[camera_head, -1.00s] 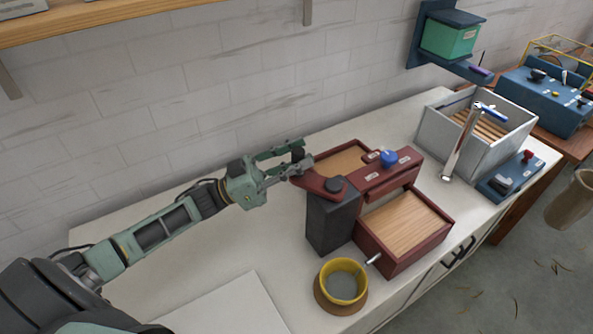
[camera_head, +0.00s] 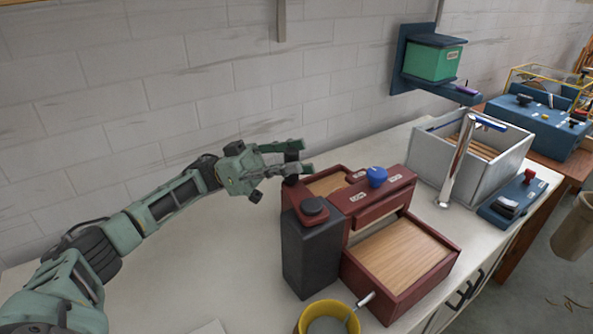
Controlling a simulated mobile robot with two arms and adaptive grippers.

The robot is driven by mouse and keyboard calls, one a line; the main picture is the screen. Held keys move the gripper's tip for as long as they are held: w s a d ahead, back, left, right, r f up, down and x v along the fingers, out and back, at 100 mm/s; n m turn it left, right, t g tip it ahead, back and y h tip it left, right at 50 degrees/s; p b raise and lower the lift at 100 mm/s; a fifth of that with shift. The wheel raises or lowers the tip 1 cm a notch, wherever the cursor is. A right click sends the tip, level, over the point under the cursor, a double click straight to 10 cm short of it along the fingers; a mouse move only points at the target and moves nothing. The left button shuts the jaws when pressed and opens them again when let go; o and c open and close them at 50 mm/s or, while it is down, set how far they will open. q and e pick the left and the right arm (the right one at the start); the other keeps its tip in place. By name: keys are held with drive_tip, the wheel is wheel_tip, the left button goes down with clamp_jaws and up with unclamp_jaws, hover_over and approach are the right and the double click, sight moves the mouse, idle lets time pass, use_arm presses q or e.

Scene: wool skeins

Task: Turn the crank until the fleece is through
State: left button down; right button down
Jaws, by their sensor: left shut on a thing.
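A dark red machine (camera_head: 380,200) with a blue knob (camera_head: 376,177) and small labels stands on the white counter. At its left end, a dark red crank arm (camera_head: 293,200) runs back from a round black hub (camera_head: 313,205) above a black block (camera_head: 311,253). My left gripper (camera_head: 302,157) reaches in from the left and is shut on the crank's dark handle (camera_head: 291,168), at the far left corner of the machine. The fingers partly hide the handle. I cannot make out any fleece. My right gripper is not in view.
A wooden-topped tray (camera_head: 402,254) with a metal side handle sits before the machine. A yellow pot (camera_head: 327,318) is at the bottom edge. A grey crate (camera_head: 508,148) with a metal, blue-gripped lever (camera_head: 457,160) stands right.

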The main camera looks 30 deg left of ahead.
use_arm(q)
drive_tip(key=w+d, duration=0.1)
drive_tip(key=d, duration=0.1)
drive_tip(key=w+d, duration=0.2)
drive_tip(key=shift+w+d+r+p, duration=0.15)
drive_tip(key=shift+d+p, duration=0.1)
drive_tip(key=shift+p, duration=0.1)
drive_tip(key=shift+d, duration=0.15)
idle(0.8)
idle(0.8)
drive_tip(key=c, duration=1.5)
unclamp_jaws()
drive_tip(key=shift+w+f, duration=0.1)
drive_tip(key=shift+f, duration=0.15)
drive_tip(key=shift+r, duration=0.1)
drive_tip(key=v, duration=1.2)
